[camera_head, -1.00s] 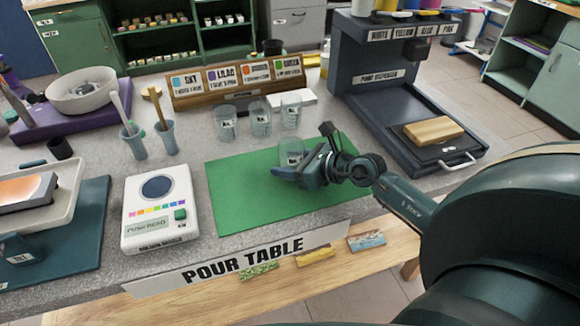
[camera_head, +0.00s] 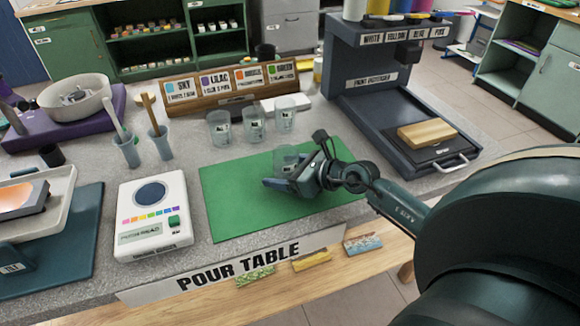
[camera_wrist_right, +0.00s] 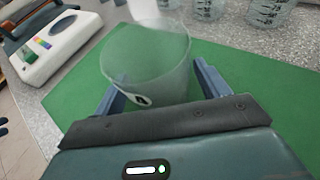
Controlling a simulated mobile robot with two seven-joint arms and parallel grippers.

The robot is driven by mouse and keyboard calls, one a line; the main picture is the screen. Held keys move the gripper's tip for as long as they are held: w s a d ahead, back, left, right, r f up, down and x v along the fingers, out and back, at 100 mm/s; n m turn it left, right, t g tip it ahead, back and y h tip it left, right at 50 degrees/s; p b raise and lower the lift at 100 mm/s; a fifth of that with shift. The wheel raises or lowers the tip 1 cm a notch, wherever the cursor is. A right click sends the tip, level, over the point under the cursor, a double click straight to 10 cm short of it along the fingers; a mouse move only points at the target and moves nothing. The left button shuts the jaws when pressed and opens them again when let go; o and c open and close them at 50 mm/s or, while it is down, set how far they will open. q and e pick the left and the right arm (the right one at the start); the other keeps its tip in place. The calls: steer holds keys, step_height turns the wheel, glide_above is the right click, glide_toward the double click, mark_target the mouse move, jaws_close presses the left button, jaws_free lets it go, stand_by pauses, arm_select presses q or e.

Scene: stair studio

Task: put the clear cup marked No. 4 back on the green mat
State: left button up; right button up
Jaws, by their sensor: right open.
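The clear cup marked 4 (camera_wrist_right: 150,65) stands on the green mat (camera_wrist_right: 65,105), between the two fingers of my right gripper (camera_wrist_right: 160,78). The fingers are open, one on each side, with a gap beside the cup. In the head view the cup (camera_head: 284,157) is partly hidden behind my right gripper (camera_head: 296,165), over the right half of the mat (camera_head: 235,205). Its label with the 4 faces my wrist camera. My left gripper is not in view.
Several other clear cups (camera_head: 254,125) stand in a row behind the mat, before the colour card rack (camera_head: 225,105). A white scale (camera_head: 152,215) is left of the mat. A dark paint dispenser (camera_head: 365,85) stands at the back right. The mat's left half is clear.

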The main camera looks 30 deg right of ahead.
steer(key=v, duration=1.1)
steer(key=shift+r, duration=0.1)
steer(key=shift+s+d+r, duration=0.2)
steer(key=shift+s+r, duration=0.15)
steer(key=shift+s, duration=0.05)
steer(key=shift+s, duration=0.1)
